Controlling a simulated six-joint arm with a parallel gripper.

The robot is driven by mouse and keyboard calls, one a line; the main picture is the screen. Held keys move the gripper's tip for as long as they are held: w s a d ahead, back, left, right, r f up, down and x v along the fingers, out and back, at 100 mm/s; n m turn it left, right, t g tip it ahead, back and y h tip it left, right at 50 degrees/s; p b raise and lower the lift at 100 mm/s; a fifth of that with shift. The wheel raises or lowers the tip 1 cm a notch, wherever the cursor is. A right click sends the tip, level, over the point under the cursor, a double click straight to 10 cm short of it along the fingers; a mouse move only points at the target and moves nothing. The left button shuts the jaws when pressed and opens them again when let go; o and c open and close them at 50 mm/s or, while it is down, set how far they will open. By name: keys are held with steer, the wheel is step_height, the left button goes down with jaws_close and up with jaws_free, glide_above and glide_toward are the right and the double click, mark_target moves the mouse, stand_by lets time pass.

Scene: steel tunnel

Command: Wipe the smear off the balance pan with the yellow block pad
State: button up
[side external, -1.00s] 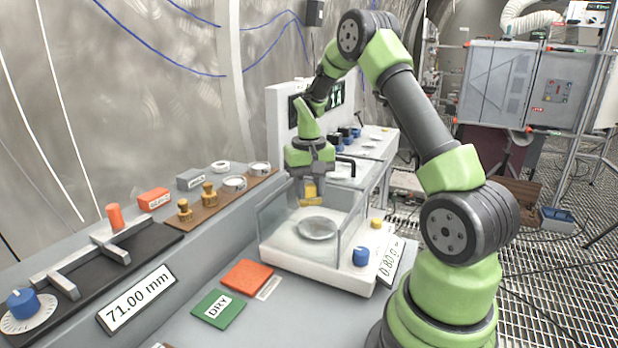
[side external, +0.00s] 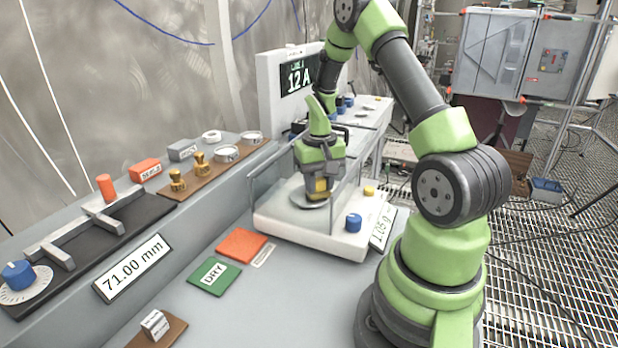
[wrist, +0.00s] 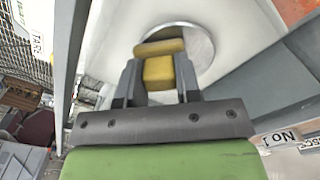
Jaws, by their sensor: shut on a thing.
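My gripper (side external: 319,178) is shut on the yellow block pad (side external: 320,187) and holds it down at the balance pan. In the wrist view the yellow pad (wrist: 158,73) sits between the two fingers (wrist: 160,84), with a tan-yellow strip along its far side. The round metal pan (side external: 302,200) lies on the white balance (side external: 295,226); it also shows in the wrist view (wrist: 204,50). The pad appears to touch the pan, but the exact contact is hidden. I cannot make out the smear; the pad and gripper cover part of the pan.
Clear glass walls (side external: 265,187) stand around the pan close to my gripper. A blue knob (side external: 353,223) and a small yellow knob (side external: 369,191) are on the balance. A green DRY card (side external: 214,277) and an orange pad (side external: 241,243) lie in front.

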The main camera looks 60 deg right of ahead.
steer(key=w, duration=0.4)
steer(key=shift+w, duration=0.1)
step_height(320, 180, up, 8)
stand_by(0.5)
steer(key=shift+f, duration=0.15)
stand_by(0.5)
steer(key=shift+f, duration=2.7)
steer(key=shift+s+f, duration=0.35)
steer(key=shift+f, duration=0.3)
steer(key=shift+s+f, duration=0.35)
steer(key=shift+f, duration=0.25)
steer(key=shift+c, duration=0.6)
steer(key=shift+s, duration=1.5)
steer(key=w, duration=0.4)
steer(key=shift+w, duration=0.15)
step_height(320, 180, up, 8)
steer(key=shift+r, duration=0.1)
